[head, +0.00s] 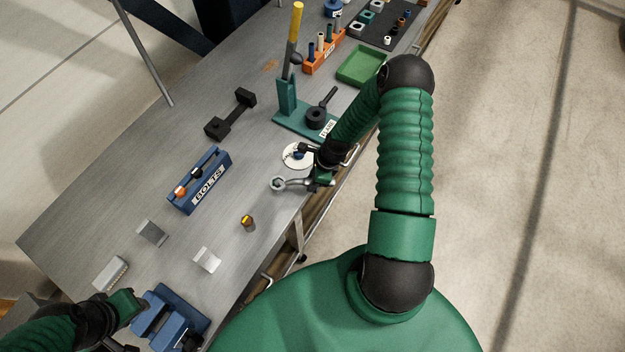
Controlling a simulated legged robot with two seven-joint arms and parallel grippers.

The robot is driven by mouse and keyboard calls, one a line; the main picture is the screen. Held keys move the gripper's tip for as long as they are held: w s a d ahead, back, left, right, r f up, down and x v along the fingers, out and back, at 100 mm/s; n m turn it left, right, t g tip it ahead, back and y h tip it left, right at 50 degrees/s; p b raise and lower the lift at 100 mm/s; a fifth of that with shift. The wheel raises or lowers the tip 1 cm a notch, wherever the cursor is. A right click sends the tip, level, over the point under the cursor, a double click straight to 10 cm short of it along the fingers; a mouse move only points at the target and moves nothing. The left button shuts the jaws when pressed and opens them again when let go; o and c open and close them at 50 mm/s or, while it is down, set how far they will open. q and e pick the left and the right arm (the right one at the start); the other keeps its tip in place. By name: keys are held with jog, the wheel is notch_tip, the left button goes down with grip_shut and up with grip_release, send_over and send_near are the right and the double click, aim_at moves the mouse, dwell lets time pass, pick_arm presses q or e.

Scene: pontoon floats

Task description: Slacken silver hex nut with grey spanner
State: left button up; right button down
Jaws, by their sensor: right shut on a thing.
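The grey spanner (293,184) is in my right gripper (324,176), which is shut on it near the front edge of the workbench. The spanner's rounded head points left, above or on the bench; I cannot tell whether it touches the surface. I cannot clearly make out the silver hex nut; whether one sits inside the spanner's head is too small to tell. My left gripper (128,304) is at the lower left, beside the blue vise (172,318). Its fingers are not clear enough to show whether they are open.
The metal workbench (110,215) holds a blue bolts rack (200,181), a black dumbbell-shaped part (231,115), a teal lever press (288,98) and a white disc (291,160). A green tray (361,66) lies farther back.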

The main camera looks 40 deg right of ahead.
jog(key=shift+a, duration=0.1)
jog(key=shift+a+r, duration=0.15)
jog(key=shift+a, duration=0.25)
jog(key=shift+f, duration=0.45)
jog(key=shift+f+b, duration=0.75)
jog(key=shift+w+d+n+b, duration=0.3)
jog(key=shift+w+d+n, duration=0.1)
jog(key=shift+n, duration=0.2)
